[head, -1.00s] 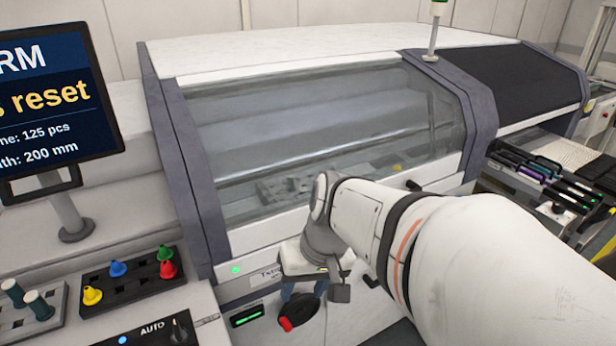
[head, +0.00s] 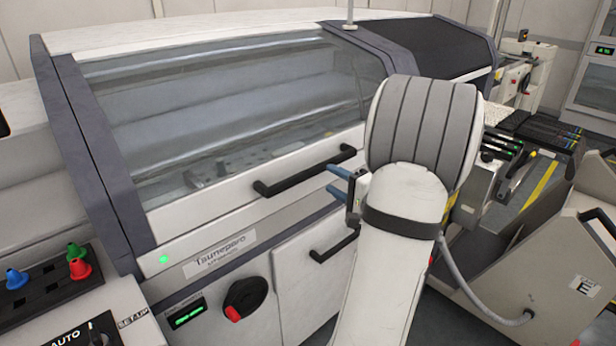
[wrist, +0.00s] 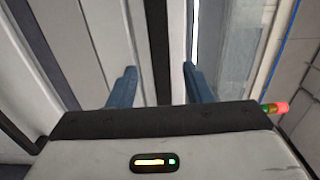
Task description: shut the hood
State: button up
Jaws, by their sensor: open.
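The hood is a clear grey window (head: 230,100) with a white lower frame (head: 215,200) and a black bar handle (head: 305,170).
Below the hood are a green lamp (head: 164,260), a black rotary switch with a red tip (head: 245,298) and a lower door handle (head: 335,246). Colored knobs (head: 78,262) stand at left. Feeder trolleys (head: 545,250) crowd the right.

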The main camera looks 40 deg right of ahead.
aim_at(318, 172)
jog(key=w, duration=0.4)
jog(key=w+p, duration=0.1)
jog(key=w, duration=0.2)
jog(key=shift+a, duration=0.4)
jog(key=shift+c, duration=0.4)
grip_shut()
